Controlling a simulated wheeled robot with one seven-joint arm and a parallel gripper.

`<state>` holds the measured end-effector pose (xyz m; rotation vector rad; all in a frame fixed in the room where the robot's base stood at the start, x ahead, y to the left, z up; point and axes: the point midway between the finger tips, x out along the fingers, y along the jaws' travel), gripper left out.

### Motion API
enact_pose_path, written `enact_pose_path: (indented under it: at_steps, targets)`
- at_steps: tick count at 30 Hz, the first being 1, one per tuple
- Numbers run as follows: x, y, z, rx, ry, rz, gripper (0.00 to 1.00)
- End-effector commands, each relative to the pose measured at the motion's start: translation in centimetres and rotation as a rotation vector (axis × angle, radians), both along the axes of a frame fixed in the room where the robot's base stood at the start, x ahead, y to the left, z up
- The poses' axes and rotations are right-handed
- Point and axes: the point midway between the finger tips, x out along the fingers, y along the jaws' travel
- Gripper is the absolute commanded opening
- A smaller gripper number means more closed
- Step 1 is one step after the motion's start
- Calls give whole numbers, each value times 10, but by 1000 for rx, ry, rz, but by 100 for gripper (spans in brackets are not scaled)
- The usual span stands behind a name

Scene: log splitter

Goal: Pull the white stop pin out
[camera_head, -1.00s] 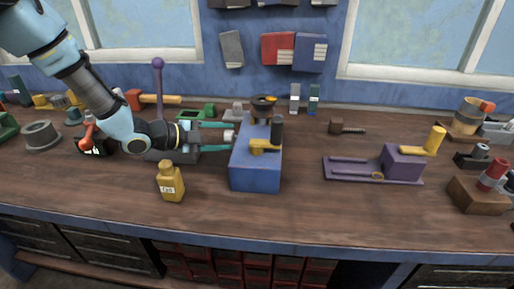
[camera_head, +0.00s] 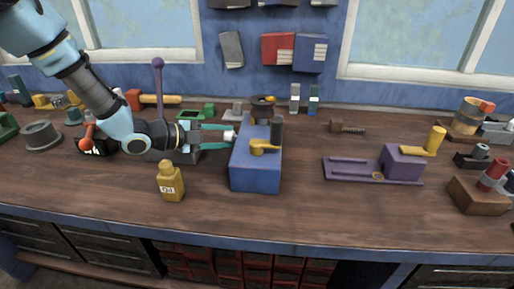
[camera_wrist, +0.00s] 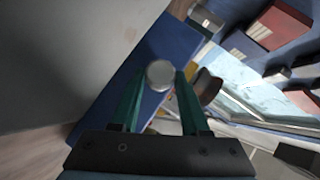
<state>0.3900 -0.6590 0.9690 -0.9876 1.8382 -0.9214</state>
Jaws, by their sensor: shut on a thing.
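The white stop pin (camera_head: 230,134) sticks out of the left side of the blue block (camera_head: 255,175). In the wrist view its round pale end (camera_wrist: 160,74) lies between my two green fingertips, with the blue block (camera_wrist: 122,82) behind it. My gripper (camera_head: 228,136) comes from the left, level with the pin, and is shut on it. The fingers hide part of the pin's sides, and how deep it sits in the block cannot be seen.
A yellow lever (camera_head: 262,148) and a dark round cup-like part (camera_head: 263,104) are on the block. A yellow oil bottle (camera_head: 170,181) stands in front of my gripper. A purple device (camera_head: 400,162) stands to the right. Bare bench lies between it and the block.

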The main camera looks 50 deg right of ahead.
Motion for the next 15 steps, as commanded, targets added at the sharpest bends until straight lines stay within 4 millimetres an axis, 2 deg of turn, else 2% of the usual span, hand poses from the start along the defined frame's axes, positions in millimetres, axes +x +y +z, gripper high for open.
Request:
enact_pose_path:
  at_steps: [15]
  targets:
    - [11, 6, 1, 1, -1, 2, 0]
